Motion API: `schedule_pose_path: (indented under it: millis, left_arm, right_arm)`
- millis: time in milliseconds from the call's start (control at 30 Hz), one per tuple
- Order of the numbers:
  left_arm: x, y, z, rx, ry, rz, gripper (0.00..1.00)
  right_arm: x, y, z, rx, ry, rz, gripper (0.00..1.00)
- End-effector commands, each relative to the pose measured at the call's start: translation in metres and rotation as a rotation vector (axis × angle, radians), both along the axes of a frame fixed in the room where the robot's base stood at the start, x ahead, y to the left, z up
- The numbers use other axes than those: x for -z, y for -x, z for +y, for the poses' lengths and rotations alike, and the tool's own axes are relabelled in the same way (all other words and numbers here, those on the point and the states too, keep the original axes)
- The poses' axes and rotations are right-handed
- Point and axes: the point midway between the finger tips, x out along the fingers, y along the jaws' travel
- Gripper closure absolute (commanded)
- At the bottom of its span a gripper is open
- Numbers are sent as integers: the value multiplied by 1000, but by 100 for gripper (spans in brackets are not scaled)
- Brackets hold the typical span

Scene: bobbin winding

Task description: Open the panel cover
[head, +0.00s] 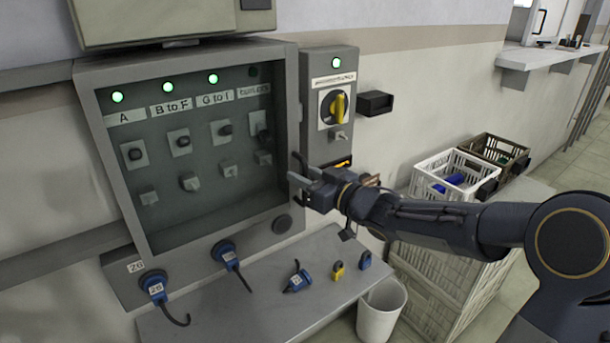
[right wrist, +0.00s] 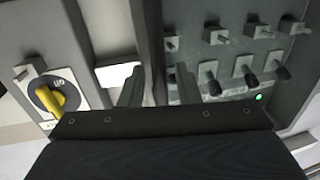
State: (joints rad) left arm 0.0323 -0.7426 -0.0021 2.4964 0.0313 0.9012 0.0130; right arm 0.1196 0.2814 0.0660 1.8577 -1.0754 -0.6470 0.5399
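The panel (head: 95,105) is a grey wall box with a recessed dark face of switches and labels. Its cover looks like a tinted clear pane (head: 215,205) within the grey frame and appears shut. My right gripper (head: 296,168) is at the frame's right edge, beside the narrow switch box. In the right wrist view its two fingers (right wrist: 159,88) stand apart, with the upright grey edge (right wrist: 147,40) of the panel between them. I cannot tell whether they touch it. My left gripper is not in view.
The switch box (head: 312,75) with a yellow rotary knob (head: 339,106) adjoins the panel. A white bin (head: 380,318) and crates (head: 428,180) stand at the right. A small black holder (head: 375,103) juts from the wall.

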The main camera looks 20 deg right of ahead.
Motion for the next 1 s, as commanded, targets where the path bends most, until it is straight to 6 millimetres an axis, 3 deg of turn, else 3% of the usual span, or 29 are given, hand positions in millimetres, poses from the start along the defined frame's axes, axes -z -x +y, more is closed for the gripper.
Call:
schedule_pose_path:
  millis: [167, 433, 767, 1000]
  left_arm:
    - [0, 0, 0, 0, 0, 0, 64]
    - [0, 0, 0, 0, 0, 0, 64]
    - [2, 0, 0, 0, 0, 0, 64]
    - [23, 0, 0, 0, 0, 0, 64]
  right_arm:
    - [0, 0, 0, 0, 0, 0, 70]
    - [0, 0, 0, 0, 0, 0, 100]
    - [0, 1, 1, 0, 1, -1, 100]
    - [5, 9, 24, -6, -1, -2, 100]
